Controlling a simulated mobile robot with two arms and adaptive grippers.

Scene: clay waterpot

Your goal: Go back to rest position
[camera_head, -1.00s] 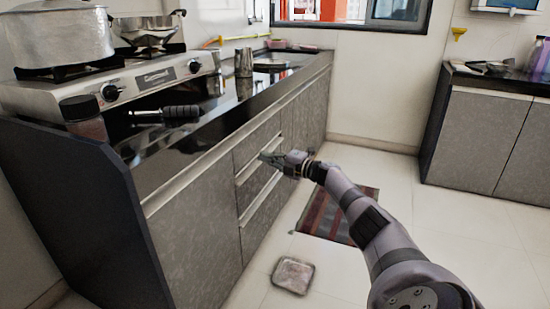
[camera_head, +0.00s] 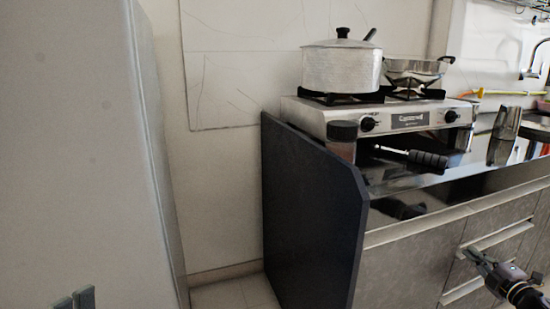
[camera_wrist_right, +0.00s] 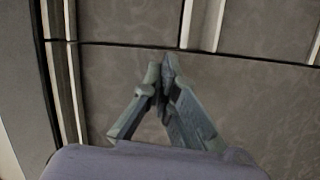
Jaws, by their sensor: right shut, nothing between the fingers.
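My right gripper (camera_head: 472,253) is at the lower right of the head view, in front of the grey drawer fronts (camera_head: 500,252). In the right wrist view its fingertips (camera_wrist_right: 164,68) meet, shut and empty, against a backdrop of grey cabinet panels (camera_wrist_right: 260,85). I cannot tell whether the tips touch the panel. Two grey tips of my left gripper (camera_head: 75,299) show at the bottom left edge of the head view. The rest of it is below the picture, and its opening is unclear.
A black counter (camera_head: 460,182) with a dark side panel (camera_head: 310,215) carries a gas stove (camera_head: 400,122), a lidded pot (camera_head: 340,68), a steel pan (camera_head: 418,70), a jar (camera_head: 342,140) and a metal tumbler (camera_head: 507,122). A tall pale surface (camera_head: 75,140) stands at the left.

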